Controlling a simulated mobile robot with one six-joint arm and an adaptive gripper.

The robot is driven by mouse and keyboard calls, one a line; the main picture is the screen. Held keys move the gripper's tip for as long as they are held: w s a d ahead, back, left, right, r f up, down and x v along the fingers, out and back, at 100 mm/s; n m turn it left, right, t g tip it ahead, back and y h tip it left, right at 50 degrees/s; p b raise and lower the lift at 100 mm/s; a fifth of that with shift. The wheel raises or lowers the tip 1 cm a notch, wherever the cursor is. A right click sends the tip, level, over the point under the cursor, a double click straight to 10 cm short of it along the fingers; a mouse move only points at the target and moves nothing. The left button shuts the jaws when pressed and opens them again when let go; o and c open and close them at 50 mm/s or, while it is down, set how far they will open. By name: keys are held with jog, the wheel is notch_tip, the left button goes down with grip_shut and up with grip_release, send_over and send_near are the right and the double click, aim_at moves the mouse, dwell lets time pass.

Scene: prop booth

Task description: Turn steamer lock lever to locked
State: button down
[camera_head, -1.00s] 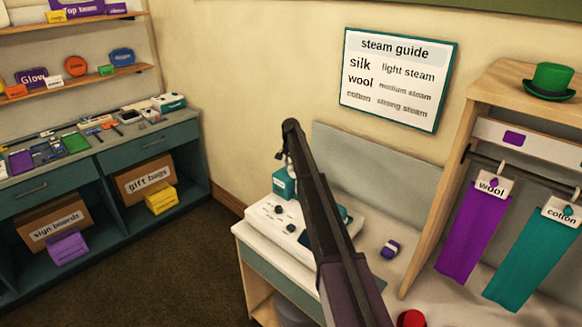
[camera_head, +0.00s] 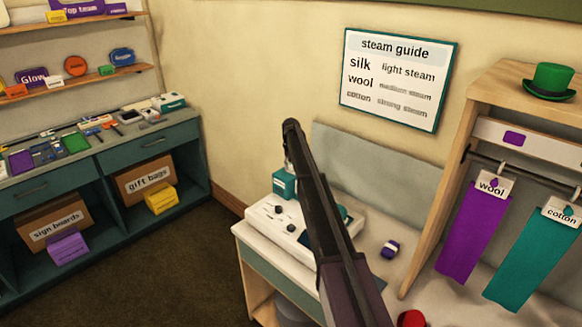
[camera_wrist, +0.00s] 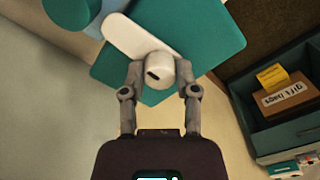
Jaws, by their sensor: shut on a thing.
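The steamer (camera_head: 265,217) is a white unit with dark knobs on the counter, with a teal block (camera_head: 284,183) at its back left. In the wrist view the steamer's lock lever (camera_wrist: 128,36) is a white bar with a round end knob. It lies slanted across a teal surface (camera_wrist: 205,30). My gripper (camera_wrist: 158,72) has its two grey fingers on either side of the knob, shut on it. In the head view my dark arm covers part of the steamer and hides the lever. No lock marking is readable.
A small purple and white item (camera_head: 390,249) and a red round thing (camera_head: 411,318) are on the counter. A wooden rack (camera_head: 436,200) with purple and teal cloths stands at right. A steam guide sign (camera_head: 398,80) hangs on the wall. Floor at left is open.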

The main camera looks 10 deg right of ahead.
jog(key=shift+s, duration=0.1)
jog(key=shift+c, duration=1.8)
grip_release()
jog(key=shift+m, duration=0.5)
